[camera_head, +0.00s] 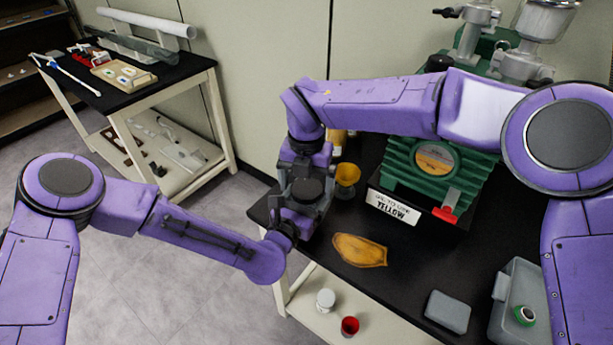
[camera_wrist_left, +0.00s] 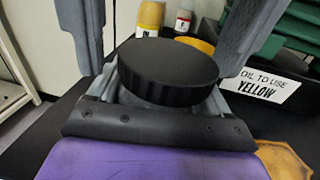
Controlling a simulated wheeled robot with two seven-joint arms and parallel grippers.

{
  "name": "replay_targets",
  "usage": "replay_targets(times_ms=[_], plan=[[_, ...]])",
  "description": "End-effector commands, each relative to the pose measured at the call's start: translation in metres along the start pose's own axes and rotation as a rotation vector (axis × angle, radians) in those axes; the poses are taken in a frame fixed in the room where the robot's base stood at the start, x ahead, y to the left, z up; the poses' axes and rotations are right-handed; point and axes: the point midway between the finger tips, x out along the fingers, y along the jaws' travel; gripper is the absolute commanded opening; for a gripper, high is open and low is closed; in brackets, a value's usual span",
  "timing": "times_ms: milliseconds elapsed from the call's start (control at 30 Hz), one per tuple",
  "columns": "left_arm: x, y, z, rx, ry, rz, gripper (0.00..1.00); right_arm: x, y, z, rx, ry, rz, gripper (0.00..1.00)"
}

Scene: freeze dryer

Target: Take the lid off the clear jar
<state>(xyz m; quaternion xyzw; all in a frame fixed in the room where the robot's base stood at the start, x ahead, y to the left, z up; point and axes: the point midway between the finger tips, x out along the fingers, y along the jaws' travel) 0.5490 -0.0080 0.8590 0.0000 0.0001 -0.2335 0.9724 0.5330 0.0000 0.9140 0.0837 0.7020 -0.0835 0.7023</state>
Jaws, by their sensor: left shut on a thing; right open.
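The black ribbed lid (camera_wrist_left: 165,65) sits on the jar (camera_wrist_left: 160,94), in the middle of the left wrist view; in the head view it shows as a dark round top (camera_head: 304,190). My right gripper (camera_head: 303,178) reaches down from above. Its two grey fingers stand open on either side of the lid, with gaps to it in the left wrist view. The fingers' full contact on the jar is hidden.
A green machine (camera_head: 440,160) with a "YELLOW" sign (camera_head: 393,206) stands behind on the black table. A white jar (camera_head: 325,298) and red cup (camera_head: 349,326) sit on the lower shelf.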

Motion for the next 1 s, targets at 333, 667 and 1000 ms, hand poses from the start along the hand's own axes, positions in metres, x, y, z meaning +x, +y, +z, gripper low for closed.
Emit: replay_targets(times_ms=[333, 667, 1000], plan=[[0.0000, 0.0000, 0.0000, 0.000, 0.000, 0.000, 0.00, -0.0002, 0.0001, -0.0002, -0.001, 0.000, 0.000, 0.36], [0.0001, 0.0000, 0.0001, 0.000, 0.000, 0.000, 0.00, -0.0003, 0.0004, -0.0005, -0.287, 0.002, 0.002, 0.36], [0.0001, -0.0002, 0.0001, 0.000, 0.000, 0.000, 0.00, -0.0006, 0.0003, -0.0003, -0.289, 0.001, 0.001, 0.98]])
